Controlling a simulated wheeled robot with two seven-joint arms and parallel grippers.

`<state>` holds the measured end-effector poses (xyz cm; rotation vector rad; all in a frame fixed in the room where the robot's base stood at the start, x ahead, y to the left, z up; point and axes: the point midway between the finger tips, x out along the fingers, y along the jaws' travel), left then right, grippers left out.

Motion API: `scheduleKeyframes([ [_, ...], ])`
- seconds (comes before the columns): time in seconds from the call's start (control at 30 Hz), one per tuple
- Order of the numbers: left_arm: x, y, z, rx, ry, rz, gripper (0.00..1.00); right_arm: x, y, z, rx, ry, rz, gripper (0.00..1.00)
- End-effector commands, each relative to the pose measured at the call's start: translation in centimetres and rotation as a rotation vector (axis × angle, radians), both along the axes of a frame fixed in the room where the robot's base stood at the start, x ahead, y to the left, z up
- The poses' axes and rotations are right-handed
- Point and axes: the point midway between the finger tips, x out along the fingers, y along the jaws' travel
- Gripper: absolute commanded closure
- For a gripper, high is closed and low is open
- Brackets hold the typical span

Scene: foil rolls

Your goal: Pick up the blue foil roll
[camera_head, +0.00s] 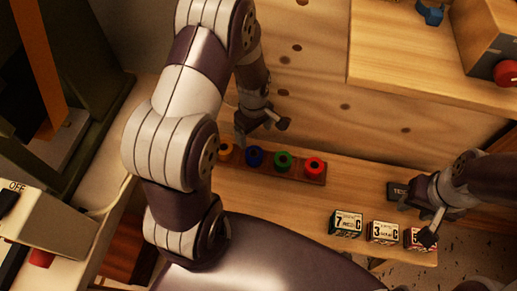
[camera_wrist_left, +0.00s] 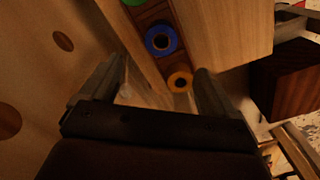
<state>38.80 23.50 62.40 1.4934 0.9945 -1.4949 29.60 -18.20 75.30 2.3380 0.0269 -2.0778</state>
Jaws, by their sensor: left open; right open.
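The blue foil roll (camera_head: 254,157) sits in a dark wooden holder (camera_head: 268,172), between an orange roll (camera_head: 226,152) and a green roll (camera_head: 283,161). In the left wrist view the blue roll (camera_wrist_left: 161,40) is at upper middle, just beyond the fingertips. The orange roll (camera_wrist_left: 180,82) shows nearer, between the fingers. My left gripper (camera_head: 262,127) is open and empty, close to the blue and orange rolls on their far side. My right gripper (camera_head: 425,222) is open over the small boxes at the lower right.
A red roll (camera_head: 314,166) stands at the holder's right end. Printed boxes (camera_head: 346,223) stand on the wooden bench (camera_head: 345,190), lower right. A raised wooden shelf (camera_head: 420,60) carries a box with a red knob (camera_head: 507,73). A perforated board (camera_head: 310,100) rises behind the rolls.

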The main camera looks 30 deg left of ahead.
Motion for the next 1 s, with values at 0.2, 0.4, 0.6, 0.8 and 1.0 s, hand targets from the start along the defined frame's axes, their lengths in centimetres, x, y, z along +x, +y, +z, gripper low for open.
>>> scheduleKeyframes([
  [0.2,-0.1,0.0,-4.9,-0.001,0.004,0.024,0.11,0.0,0.0,-2.0,0.0,0.0,0.0,0.57],
  [0.4,-0.1,0.0,-7.4,-0.001,0.001,0.022,0.11,0.0,0.0,-2.7,0.0,0.0,0.0,0.57],
  [0.6,-0.1,0.2,-10.3,-0.001,0.001,0.022,0.11,0.0,0.0,-4.2,0.0,0.0,0.0,0.57],
  [0.8,-0.1,0.2,-12.7,0.0,0.0,0.021,0.11,0.0,0.0,-5.0,0.0,0.0,0.0,0.57],
  [1.0,-0.1,0.2,-12.5,0.0,0.0,0.021,0.27,0.0,0.0,-4.8,0.0,0.0,0.0,0.57],
])
